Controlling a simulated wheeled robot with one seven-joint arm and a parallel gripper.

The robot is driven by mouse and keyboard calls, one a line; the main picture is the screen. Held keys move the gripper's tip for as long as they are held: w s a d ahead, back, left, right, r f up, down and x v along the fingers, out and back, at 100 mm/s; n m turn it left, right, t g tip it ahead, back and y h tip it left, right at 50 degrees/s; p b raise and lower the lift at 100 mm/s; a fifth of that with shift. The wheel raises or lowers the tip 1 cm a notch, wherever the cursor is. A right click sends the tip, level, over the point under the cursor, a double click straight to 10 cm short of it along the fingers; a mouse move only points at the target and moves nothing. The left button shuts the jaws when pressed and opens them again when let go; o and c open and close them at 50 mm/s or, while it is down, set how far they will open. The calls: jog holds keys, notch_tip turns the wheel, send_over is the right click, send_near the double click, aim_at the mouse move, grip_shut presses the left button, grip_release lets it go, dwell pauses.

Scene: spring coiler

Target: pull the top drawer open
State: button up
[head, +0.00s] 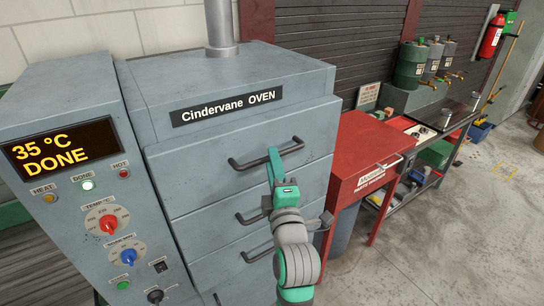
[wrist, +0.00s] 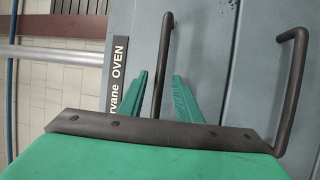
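The oven (head: 225,85) is a grey cabinet with a stack of drawers below its name label. The top drawer (head: 200,190) looks flush with the front below it. Its dark bar handle (head: 245,163) also shows in the wrist view (wrist: 164,60). My gripper (head: 273,160) is at the right part of this handle. In the wrist view its two green fingers (wrist: 162,97) stand apart, one on each side of the bar, with a visible gap. Contact with the bar cannot be made out. The second handle (wrist: 291,80) lies to the right there.
A red parts washer (head: 365,150) stands close to the oven's right side. Lower drawer handles (head: 250,217) sit beneath the top one. Open floor (head: 450,240) lies at the right.

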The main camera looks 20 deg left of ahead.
jog(key=shift+x, duration=1)
jog(key=shift+w+a+r, duration=0.1)
jog(key=shift+w+a, duration=0.15)
jog(key=shift+w, duration=0.05)
jog(key=shift+d, duration=0.15)
grip_shut()
jog(key=shift+w+d, duration=0.1)
